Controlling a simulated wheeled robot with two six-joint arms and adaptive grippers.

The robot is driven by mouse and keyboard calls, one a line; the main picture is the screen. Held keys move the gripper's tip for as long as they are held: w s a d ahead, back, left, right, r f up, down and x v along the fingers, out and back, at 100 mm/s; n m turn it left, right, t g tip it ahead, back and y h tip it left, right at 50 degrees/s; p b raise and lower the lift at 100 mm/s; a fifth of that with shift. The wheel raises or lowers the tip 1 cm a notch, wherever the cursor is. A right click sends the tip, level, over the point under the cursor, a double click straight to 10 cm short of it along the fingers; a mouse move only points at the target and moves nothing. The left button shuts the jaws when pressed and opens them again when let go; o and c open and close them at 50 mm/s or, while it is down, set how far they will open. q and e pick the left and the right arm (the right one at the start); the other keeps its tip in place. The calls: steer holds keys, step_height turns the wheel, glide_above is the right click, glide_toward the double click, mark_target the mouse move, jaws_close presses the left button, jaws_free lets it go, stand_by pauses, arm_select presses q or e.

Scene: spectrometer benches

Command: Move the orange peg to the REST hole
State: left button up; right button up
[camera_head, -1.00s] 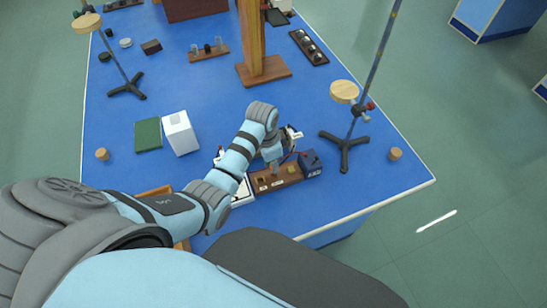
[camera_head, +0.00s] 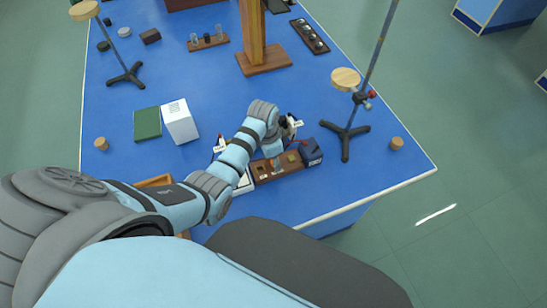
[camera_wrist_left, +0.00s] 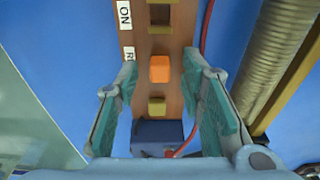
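A brown wooden board (camera_head: 285,171) lies on the blue bench, partly under my left arm in the head view. In the left wrist view the orange peg (camera_wrist_left: 160,69) stands in this board (camera_wrist_left: 178,78), beside a white label starting with R, which a finger partly covers. An empty square hole (camera_wrist_left: 160,15) is by the ON label (camera_wrist_left: 124,15). A yellow-green square (camera_wrist_left: 156,106) is at the other side of the peg. My left gripper (camera_wrist_left: 162,66) is open, its fingers on either side of the peg with gaps showing. My right gripper is not in view.
A dark blue box (camera_head: 312,152) adjoins the board's end, with a red wire near it. A tripod stand (camera_head: 345,137) is to the right. A white box (camera_head: 180,122) and green book (camera_head: 147,123) lie left. A ribbed metallic cylinder (camera_wrist_left: 270,55) is close beside the gripper.

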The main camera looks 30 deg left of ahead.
arm_select(q)
step_height(320, 180, up, 12)
steer(key=s+a, duration=0.1)
stand_by(0.5)
steer(key=shift+f, duration=0.1)
